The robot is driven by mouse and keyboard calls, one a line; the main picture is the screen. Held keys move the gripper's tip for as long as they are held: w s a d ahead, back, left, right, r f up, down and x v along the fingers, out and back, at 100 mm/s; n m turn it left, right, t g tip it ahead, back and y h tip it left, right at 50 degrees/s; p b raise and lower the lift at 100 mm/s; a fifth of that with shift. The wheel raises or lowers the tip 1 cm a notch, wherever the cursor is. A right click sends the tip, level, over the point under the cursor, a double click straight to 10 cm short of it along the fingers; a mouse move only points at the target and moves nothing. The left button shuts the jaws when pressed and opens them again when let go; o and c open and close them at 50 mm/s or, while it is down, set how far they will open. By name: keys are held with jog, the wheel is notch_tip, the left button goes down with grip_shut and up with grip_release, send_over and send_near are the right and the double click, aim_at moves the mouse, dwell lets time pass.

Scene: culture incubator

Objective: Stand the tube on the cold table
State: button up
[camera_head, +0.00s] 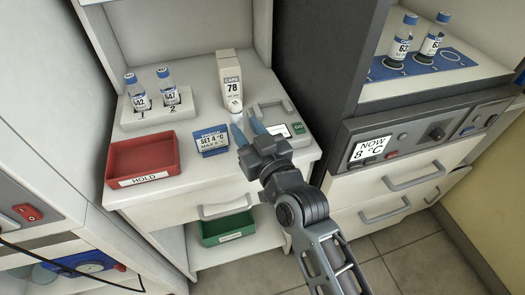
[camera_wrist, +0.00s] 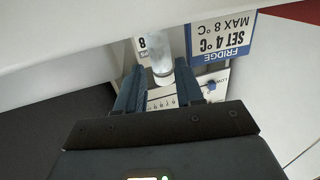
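A clear tube (camera_wrist: 161,62) shows just ahead of my fingertips in the wrist view; in the head view only a small pale part of it (camera_head: 237,111) shows beside the fingers. My gripper (camera_head: 246,124) has its blue fingers apart, with a narrow gap seen beside the tube in the wrist view (camera_wrist: 158,72). I cannot tell whether a finger touches it. Two blue-capped tubes, 642 (camera_head: 137,95) and 647 (camera_head: 167,88), stand in a white rack (camera_head: 140,120). Two more tubes (camera_head: 400,42) (camera_head: 431,42) stand on a blue surface (camera_head: 462,58) above a display reading NOW 8 °C (camera_head: 370,149).
A tall CAPS 78 box (camera_head: 229,78) stands behind the tube. A red HOLD tray (camera_head: 142,178) and a FRIDGE SET 4 °C, MAX 8 °C sign (camera_head: 212,141) lie left of my gripper. A grey device with a green GO button (camera_head: 298,128) is right. A green tray (camera_head: 228,228) sits lower.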

jog(key=b+v, duration=0.1)
jog(key=v, duration=0.8)
jog(key=shift+b, duration=0.4)
jog(key=s+d+f+m+h, duration=0.2)
jog(key=s+d+f+h, duration=0.1)
jog(key=s+d, duration=0.5)
jog(key=s+d+f+m+h, duration=0.25)
jog(key=s+d, duration=0.25)
jog(key=s, duration=0.5)
jog(key=s+d+r+h, duration=0.1)
jog(key=s+d+r, duration=0.1)
jog(key=s, duration=0.7)
jog(key=s+d+r+g+h, duration=0.1)
jog(key=s+d+r, duration=0.2)
jog(key=s+d, duration=0.2)
jog(key=s+m, duration=0.1)
jog(key=s, duration=0.2)
jog(key=shift+s+r+h, duration=0.35)
jog(key=shift+s, duration=0.05)
